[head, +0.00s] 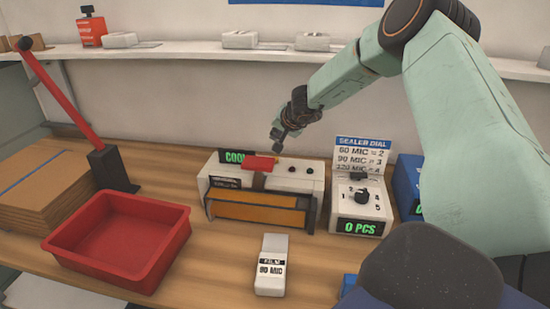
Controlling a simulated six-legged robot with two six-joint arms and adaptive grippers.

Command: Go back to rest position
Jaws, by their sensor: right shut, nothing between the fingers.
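My right gripper (279,137) is shut and empty. It hangs in the air above the white sealer machine (312,172), near its red handle, at the end of my green right arm. The sealer has an orange-brown front and a green lit "COOL" sign. My left gripper is not in the head view.
A sealer dial box (350,212) reading "0 PCS" stands right of the sealer. A white "90 MIC" block (271,265) lies in front. A red bin (165,266), stacked cardboard (40,185) and a red lever (66,98) are at left. A shelf (190,52) runs behind.

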